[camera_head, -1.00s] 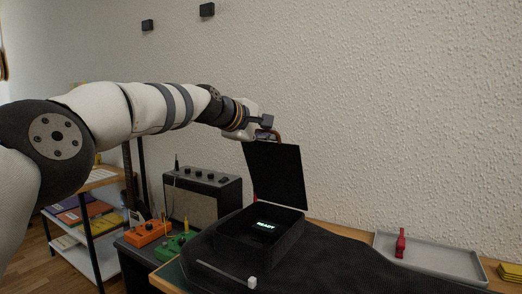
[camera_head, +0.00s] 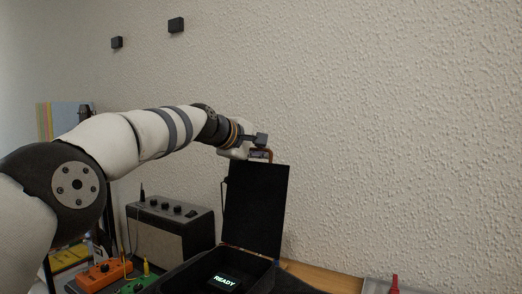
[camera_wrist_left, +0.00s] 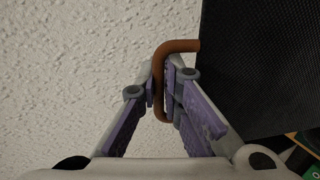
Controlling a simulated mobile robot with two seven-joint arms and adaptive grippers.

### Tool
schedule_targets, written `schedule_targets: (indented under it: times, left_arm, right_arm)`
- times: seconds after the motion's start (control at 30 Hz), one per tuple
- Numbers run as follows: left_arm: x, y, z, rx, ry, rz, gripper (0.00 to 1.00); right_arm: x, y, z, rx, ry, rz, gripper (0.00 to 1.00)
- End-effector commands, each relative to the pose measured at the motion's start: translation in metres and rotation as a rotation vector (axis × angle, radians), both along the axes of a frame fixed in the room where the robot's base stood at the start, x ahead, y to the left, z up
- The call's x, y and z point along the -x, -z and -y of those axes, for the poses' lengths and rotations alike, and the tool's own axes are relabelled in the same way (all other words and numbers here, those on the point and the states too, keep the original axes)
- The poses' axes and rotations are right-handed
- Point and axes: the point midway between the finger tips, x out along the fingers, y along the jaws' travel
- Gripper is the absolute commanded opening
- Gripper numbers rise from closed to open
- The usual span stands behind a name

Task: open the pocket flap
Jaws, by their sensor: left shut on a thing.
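The black pocket flap (camera_head: 256,208) stands raised, near upright, at the back edge of the open black pocket (camera_head: 255,272) in the head view. A small screen reading READY (camera_head: 224,281) shows inside the pocket. My left gripper (camera_head: 261,155) is at the flap's top edge. In the left wrist view the purple-padded fingers (camera_wrist_left: 166,98) are closed on a brown curved handle (camera_wrist_left: 180,46), and the dark flap (camera_wrist_left: 262,60) extends to the right of it. My right gripper is not in view.
A grey and black amplifier (camera_head: 170,235) stands left of the pocket, with an orange pedal (camera_head: 102,272) and a green pedal (camera_head: 136,286) in front. A grey tray with a red clip (camera_head: 395,284) is at the lower right. The textured wall is close behind.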

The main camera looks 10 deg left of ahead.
Motion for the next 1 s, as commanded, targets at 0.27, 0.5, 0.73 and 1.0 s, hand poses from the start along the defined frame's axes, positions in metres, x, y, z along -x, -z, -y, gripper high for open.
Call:
schedule_targets:
  times: [0.27, 0.5, 0.73, 1.0]
  left_arm:
    - [0.0005, -0.0006, 0.0017, 0.007, 0.001, -0.001, 0.0]
    - [0.0006, -0.0008, 0.0019, 0.007, 0.002, -0.001, 0.16]
    - [0.0005, 0.0001, 0.0012, 0.004, 0.002, -0.002, 0.28]
    - [0.0074, -0.0034, -0.004, 0.002, 0.0, -0.002, 0.28]
  right_arm:
    - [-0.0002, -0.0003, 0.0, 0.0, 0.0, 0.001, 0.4]
    - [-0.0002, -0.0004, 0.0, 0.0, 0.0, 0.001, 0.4]
    - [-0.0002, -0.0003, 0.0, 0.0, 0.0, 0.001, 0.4]
    - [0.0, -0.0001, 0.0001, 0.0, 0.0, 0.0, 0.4]
